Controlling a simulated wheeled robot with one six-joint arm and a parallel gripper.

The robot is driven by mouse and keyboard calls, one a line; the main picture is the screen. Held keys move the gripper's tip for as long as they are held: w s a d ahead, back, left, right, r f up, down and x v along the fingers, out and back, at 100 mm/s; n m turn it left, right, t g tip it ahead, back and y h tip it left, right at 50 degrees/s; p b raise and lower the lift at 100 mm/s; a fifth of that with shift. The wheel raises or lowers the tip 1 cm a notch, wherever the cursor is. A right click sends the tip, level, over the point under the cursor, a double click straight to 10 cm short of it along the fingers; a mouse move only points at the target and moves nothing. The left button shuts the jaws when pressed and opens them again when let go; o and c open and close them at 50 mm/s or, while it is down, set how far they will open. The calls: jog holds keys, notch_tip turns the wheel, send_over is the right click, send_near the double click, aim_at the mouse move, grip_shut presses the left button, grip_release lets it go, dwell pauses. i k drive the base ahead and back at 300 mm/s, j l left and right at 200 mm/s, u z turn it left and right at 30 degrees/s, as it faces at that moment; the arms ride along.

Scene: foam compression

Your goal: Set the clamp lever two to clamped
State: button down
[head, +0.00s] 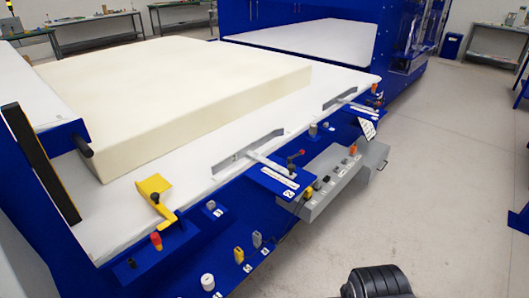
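A large cream foam block (175,95) lies on the white bed (215,165) of a blue machine. Several controls line the bed's near edge. A yellow lever with a dark knob (157,198) stands at the left. A grey angled clamp arm (248,150) lies along the edge at the middle, with a red-and-black knobbed lever (293,163) on its blue plate. A similar grey arm (340,97) sits farther right. My gripper is not in view.
A grey control box (330,180) with knobs and a handle juts out from the machine's front. Small grey and yellow switches (240,255) sit on the lower blue front. The pale floor (425,180) to the right is clear. Workbenches (100,25) stand at the back.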

aim_at(289, 159)
jog(key=i, duration=0.8)
jog(key=i+l+u, duration=0.1)
jog(key=i, duration=0.7)
